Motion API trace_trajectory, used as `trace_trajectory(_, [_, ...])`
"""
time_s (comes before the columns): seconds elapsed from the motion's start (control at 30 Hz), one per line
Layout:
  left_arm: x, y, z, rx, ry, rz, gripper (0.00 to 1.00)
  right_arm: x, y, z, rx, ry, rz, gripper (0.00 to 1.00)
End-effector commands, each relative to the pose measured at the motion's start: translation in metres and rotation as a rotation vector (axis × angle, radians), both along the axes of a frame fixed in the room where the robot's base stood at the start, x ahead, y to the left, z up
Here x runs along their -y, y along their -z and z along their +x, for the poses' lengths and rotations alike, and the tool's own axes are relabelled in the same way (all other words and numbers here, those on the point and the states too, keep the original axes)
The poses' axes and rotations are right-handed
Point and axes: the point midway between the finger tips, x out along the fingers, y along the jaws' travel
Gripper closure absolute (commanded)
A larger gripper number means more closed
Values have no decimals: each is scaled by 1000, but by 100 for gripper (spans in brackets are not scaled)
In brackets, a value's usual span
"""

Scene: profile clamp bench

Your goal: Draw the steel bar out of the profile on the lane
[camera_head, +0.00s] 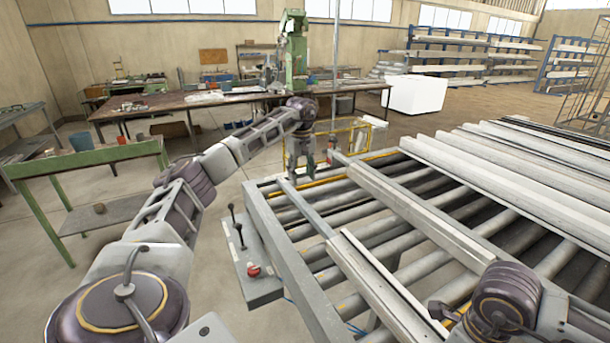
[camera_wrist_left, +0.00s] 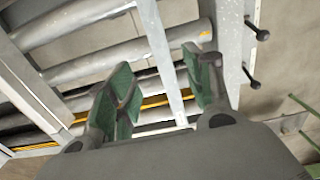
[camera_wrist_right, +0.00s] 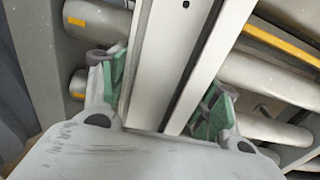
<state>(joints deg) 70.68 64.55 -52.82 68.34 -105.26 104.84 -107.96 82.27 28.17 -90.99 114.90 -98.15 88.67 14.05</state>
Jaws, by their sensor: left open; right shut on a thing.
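A pale profile (camera_head: 372,283) lies lengthwise on the roller lane (camera_head: 300,290). The thin grey steel bar (camera_head: 311,210) sticks out of its far end, toward the back of the lane. My left gripper (camera_head: 298,176) hangs over the bar's far stretch. In the left wrist view the bar (camera_wrist_left: 164,62) runs between the spread green-padded fingers, with a gap visible on the right. My right gripper (camera_wrist_right: 165,95) is shut on the profile (camera_wrist_right: 151,50), its green pads on either side. In the head view the right fingers are hidden behind my wrist.
A long beam (camera_head: 420,215) lies on the rollers to the right, with several white profiles (camera_head: 510,180) beyond. A control box (camera_head: 252,262) with levers and a red button stands left of the lane. A green-framed table (camera_head: 85,158) is farther left.

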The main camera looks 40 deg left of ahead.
Motion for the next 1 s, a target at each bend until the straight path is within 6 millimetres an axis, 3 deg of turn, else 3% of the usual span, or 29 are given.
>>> trace_trajectory(0.43, [-3, 32, -13, -55, -5, -3, 48, 0, 0, 0, 0, 1, 0, 97])
trace_trajectory(0.6, [10, 40, -18, -59, 33, -5, 48, 0, 0, 0, 0, 1, 0, 97])
trace_trajectory(0.8, [39, 31, -20, -35, 97, -7, 48, 0, 0, 0, 0, 1, 0, 97])
trace_trajectory(1.0, [70, 7, -20, 7, 111, -2, 48, 0, 0, 0, 0, 1, 0, 97])
